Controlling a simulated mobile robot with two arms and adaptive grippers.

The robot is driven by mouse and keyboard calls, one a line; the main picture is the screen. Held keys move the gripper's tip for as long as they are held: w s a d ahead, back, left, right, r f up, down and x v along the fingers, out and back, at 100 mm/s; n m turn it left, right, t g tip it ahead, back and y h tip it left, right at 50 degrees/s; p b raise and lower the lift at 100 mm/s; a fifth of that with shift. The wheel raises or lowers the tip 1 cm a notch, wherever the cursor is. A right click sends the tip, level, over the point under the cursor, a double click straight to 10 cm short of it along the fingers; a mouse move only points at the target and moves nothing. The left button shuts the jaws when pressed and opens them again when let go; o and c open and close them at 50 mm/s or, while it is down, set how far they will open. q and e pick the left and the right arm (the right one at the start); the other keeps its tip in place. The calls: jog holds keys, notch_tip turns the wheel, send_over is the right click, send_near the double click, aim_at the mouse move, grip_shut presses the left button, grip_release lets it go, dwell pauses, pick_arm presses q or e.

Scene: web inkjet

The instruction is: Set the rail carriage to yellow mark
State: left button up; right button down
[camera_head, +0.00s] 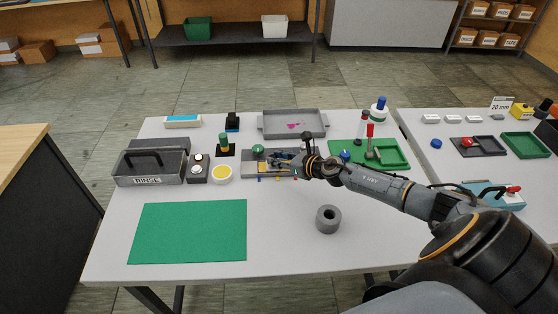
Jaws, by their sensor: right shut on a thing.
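The rail unit (248,168) is a low grey block near the middle of the table, with a green knob (258,150) standing at its left part. Small coloured marks sit along its front edge; a yellow-orange one (278,178) is near the middle, with a bluish one to its left. My right gripper (280,160) reaches in from the right over the unit and is shut on the rail carriage, which it mostly hides. I cannot tell exactly which mark the carriage lines up with. My left gripper is not in view.
A grey tray (310,123) lies behind the rail unit. A green tray (390,152) with bottles nearby is right. A grey ring (328,219) and green mat (190,231) lie in front.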

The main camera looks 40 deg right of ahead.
jog(key=shift+s+d, duration=0.35)
jog(key=shift+d, duration=0.25)
jog(key=c, duration=1.1)
grip_release()
jog(key=shift+s+d, duration=0.1)
jog(key=shift+d, duration=0.05)
jog(key=shift+a, duration=0.25)
jog(key=shift+s+d+r, duration=0.1)
jog(key=shift+s+d, duration=0.05)
jog(key=shift+s, duration=0.15)
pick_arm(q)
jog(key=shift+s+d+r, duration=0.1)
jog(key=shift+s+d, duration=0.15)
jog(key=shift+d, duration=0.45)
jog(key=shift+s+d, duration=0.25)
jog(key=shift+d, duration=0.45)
pick_arm(e)
jog(key=v, duration=1.1)
jog(key=shift+r, duration=0.1)
